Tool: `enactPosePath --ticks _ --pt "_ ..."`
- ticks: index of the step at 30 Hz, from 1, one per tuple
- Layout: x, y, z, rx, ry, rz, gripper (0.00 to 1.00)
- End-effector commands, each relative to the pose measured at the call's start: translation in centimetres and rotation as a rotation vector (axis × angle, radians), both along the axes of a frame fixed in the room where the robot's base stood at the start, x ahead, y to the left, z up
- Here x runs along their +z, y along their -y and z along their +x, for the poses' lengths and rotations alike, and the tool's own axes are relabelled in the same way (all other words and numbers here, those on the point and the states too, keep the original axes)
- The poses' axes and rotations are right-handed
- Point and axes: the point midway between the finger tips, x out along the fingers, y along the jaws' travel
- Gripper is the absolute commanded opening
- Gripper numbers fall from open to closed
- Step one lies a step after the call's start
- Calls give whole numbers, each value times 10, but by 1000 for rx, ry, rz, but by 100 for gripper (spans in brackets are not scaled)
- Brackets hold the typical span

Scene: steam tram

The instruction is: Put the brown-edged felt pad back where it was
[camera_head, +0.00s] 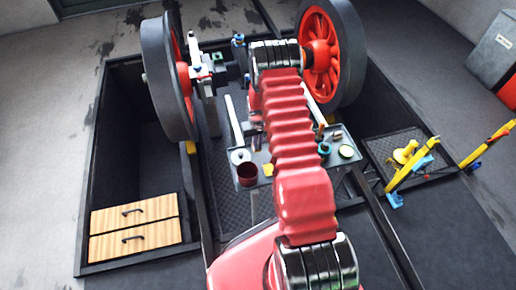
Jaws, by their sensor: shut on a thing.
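I cannot make out the brown-edged felt pad; it may be hidden behind my arm. My red arm runs up the middle of the head view and hides much of what lies beneath it. My gripper does not show, so its hold cannot be seen. The metal tray table (357,160) stands in the pit under the arm, partly covered by it. A small yellow piece (267,170) lies on the table's left part; I cannot tell what it is.
Large red-spoked wheels (322,58) stand on both sides of the arm. Wooden drawers (134,227) sit left; yellow stands (410,165) stand right.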

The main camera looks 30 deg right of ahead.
Motion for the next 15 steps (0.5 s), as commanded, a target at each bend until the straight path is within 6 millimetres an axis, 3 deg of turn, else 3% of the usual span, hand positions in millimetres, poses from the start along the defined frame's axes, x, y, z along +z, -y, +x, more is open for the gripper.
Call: enactPosePath --ticks 7,15 --pt "-28 0 -1 0 -2 1 0" --pt "-32 0 0 0 -1 0 0"
